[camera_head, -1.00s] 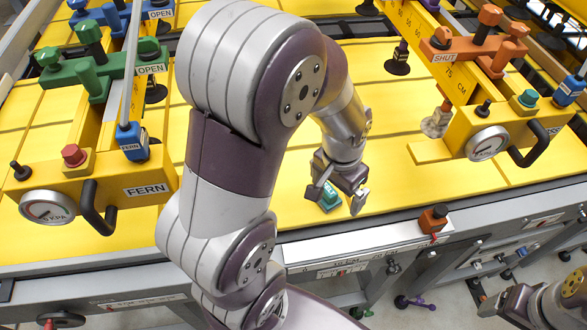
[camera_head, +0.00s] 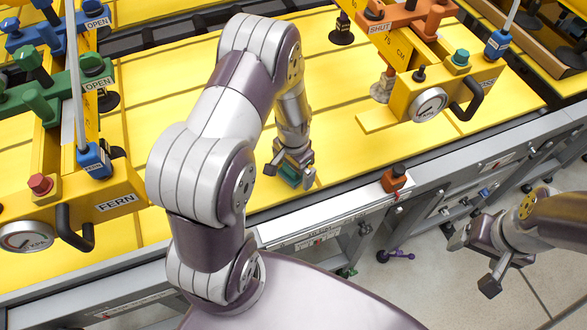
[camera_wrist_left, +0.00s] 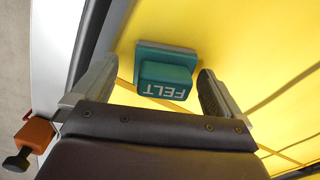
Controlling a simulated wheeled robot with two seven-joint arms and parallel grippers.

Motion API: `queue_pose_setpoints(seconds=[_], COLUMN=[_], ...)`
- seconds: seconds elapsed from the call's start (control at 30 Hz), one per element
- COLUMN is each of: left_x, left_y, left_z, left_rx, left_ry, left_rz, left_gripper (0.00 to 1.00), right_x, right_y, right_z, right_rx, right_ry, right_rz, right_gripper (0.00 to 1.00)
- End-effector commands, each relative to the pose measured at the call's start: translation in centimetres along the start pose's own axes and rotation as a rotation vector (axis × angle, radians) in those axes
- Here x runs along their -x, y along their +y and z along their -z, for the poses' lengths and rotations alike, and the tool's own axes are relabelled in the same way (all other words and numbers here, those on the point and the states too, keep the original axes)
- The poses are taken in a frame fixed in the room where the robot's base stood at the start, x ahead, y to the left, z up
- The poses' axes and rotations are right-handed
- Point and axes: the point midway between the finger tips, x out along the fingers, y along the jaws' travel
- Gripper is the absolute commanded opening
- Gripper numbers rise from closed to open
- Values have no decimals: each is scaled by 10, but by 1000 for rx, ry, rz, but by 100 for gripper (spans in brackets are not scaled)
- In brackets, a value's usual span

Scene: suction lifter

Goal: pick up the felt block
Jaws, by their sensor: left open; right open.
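The felt block (camera_wrist_left: 165,76) is teal with a raised grip lettered FELT and lies on the yellow panel near its front edge. In the head view the felt block (camera_head: 289,176) is partly hidden by my left gripper (camera_head: 291,168). In the left wrist view my left gripper (camera_wrist_left: 155,90) is open, with one finger on each side of the block and a gap between block and fingers. My right gripper (camera_head: 476,258) is open and empty at the right, over the floor beyond the table's front rail.
A yellow lifter beam marked FERN (camera_head: 115,203) with a gauge and black handle stands at the left. Another yellow lifter (camera_head: 430,90) stands at the upper right. An orange stop (camera_head: 394,179) sits on the front rail (camera_head: 330,215). The yellow panel around the block is mostly clear.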

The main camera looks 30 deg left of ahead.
Motion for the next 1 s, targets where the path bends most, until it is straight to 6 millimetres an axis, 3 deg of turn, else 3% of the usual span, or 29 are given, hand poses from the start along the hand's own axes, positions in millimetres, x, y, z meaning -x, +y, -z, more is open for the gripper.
queue_pose_setpoints(seconds=[0.17, 0.33, 0.37, 0.67, 1.0], left_x=[-1, 0, 0, 5, 80], left_y=[0, 0, 0, 0, 0], left_z=[0, 0, 0, 1, 1], left_rx=[0, 1, 1, 1, 1], left_ry=[0, 0, 0, 3, 5], left_rz=[0, 0, 0, 1, 2], left_gripper=[100, 45, 42, 42, 42], right_x=[-1, -1, -1, -3, -19], right_y=[0, 0, 0, 0, 0], right_z=[0, 0, 0, 0, -2], right_rx=[0, 0, 0, 0, 0], right_ry=[0, 0, 0, 0, 0], right_rz=[0, 0, 0, 0, 0], right_gripper=[78, 78, 78, 78, 78])
